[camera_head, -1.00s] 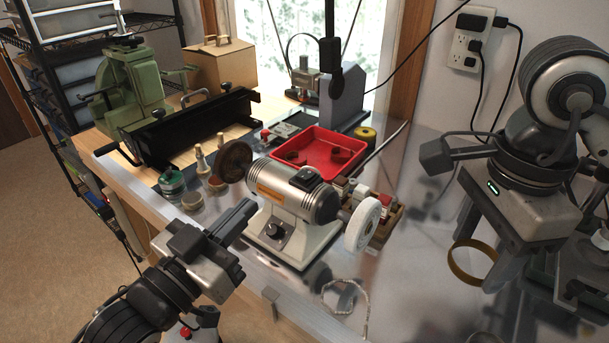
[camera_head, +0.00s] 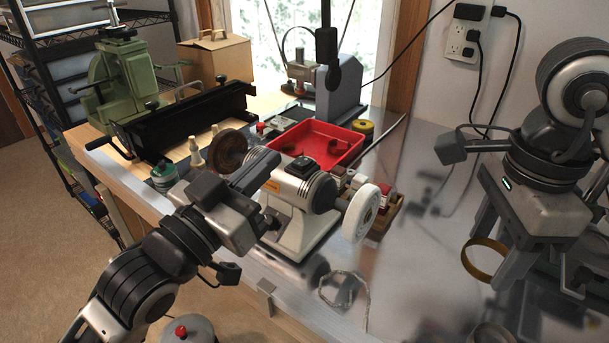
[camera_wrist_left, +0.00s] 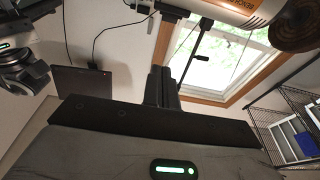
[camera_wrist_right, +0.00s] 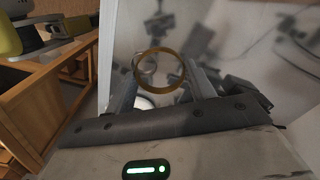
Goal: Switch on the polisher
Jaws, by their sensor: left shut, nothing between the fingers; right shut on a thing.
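The polisher (camera_head: 318,192) stands on the bench, with a silver body, a black rocker switch (camera_head: 301,166) on top, a brown wheel (camera_head: 229,150) at its left end and a white wheel (camera_head: 361,213) at its right. My left gripper (camera_head: 262,165) is shut and empty, its tips in front of or against the body's left half; contact cannot be told. It hides part of the base front. In the left wrist view, the shut fingers (camera_wrist_left: 164,85) point below the polisher body (camera_wrist_left: 250,10). My right gripper (camera_head: 496,258) is shut on a brass ring (camera_head: 465,263), also in the right wrist view (camera_wrist_right: 184,73).
A red tray (camera_head: 335,142) sits behind the polisher, and a small wooden rack (camera_head: 385,210) stands right of the white wheel. A coiled cord (camera_head: 345,290) lies in front. The bench toward the right is mostly bare.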

